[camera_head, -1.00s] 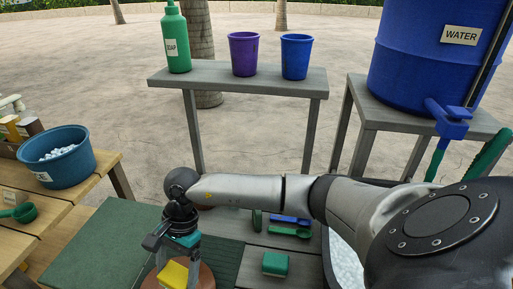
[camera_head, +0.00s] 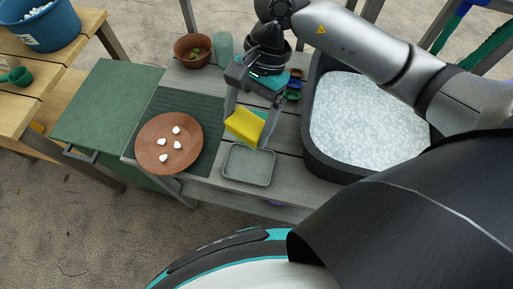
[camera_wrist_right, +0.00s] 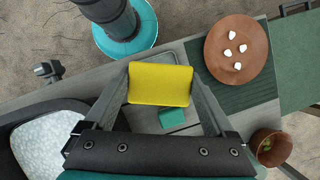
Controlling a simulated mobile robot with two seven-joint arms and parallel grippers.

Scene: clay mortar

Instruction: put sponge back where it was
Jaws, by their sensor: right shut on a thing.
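The yellow sponge (camera_head: 243,126) is between the fingers of my right gripper (camera_head: 251,120), which is shut on it. It is held above the grey table, just behind the shallow grey tray (camera_head: 249,180). In the right wrist view the sponge (camera_wrist_right: 160,85) spans the gap between both fingers and covers part of the tray. A small teal-green block (camera_wrist_right: 172,117) shows beyond the sponge there, apart from the fingers. My left gripper is not in view.
A round brown board (camera_head: 150,148) with several white pebbles lies left of the tray on a dark green mat (camera_head: 204,150). A black basin (camera_head: 318,160) of white pebbles stands to the right. A brown pot (camera_head: 187,50) and pale green cup (camera_head: 224,43) stand behind.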

